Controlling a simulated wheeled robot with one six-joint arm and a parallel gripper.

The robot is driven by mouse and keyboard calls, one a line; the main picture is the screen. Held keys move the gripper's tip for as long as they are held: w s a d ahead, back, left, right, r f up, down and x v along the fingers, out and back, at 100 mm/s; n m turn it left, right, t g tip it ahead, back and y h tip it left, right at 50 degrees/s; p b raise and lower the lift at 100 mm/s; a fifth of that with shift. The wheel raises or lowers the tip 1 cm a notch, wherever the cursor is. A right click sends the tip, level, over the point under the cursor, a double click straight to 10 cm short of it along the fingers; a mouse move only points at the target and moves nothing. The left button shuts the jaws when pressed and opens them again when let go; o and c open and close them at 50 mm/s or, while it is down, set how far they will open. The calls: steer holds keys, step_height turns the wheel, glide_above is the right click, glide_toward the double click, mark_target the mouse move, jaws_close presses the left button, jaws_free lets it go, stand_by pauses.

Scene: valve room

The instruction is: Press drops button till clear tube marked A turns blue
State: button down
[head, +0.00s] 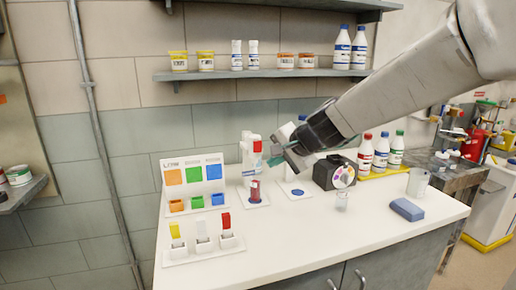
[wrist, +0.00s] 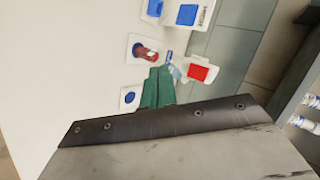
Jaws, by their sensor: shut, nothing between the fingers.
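My gripper (head: 280,152) is shut and empty, above the counter beside the white dispenser with a red part (head: 253,148). In the wrist view its green fingers (wrist: 158,86) point towards the red-and-white dispenser (wrist: 201,71) and a small tube. The tube (head: 255,190) stands below the dispenser on a white pad with a blue disc; its contents look red to purple. It shows red in the wrist view (wrist: 150,54). No letter A is readable, and I cannot make out a drops button. Whether the fingertips touch the dispenser is unclear.
A second white pad with a blue disc (head: 297,191) lies to the right. A black box with a colour wheel (head: 335,172), a clear jar (head: 342,201) and a blue sponge (head: 407,209) stand further right. A colour rack (head: 195,180) is left.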

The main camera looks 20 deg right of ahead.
glide_toward(257, 151)
steer(key=shift+w+a+f, duration=0.35)
steer(key=shift+w+f, duration=0.1)
steer(key=shift+f, duration=0.25)
steer(key=shift+w+a+f, duration=0.35)
steer(key=shift+w+f, duration=0.1)
steer(key=shift+f, duration=0.25)
steer(key=shift+w+a+f, duration=0.35)
steer(key=shift+w+f, duration=0.05)
steer(key=shift+f, duration=0.3)
steer(key=shift+w, duration=0.15)
stand_by(0.6)
steer(key=shift+w, duration=0.3)
steer(key=shift+w, duration=0.5)
stand_by(0.7)
steer(key=shift+s, duration=0.95)
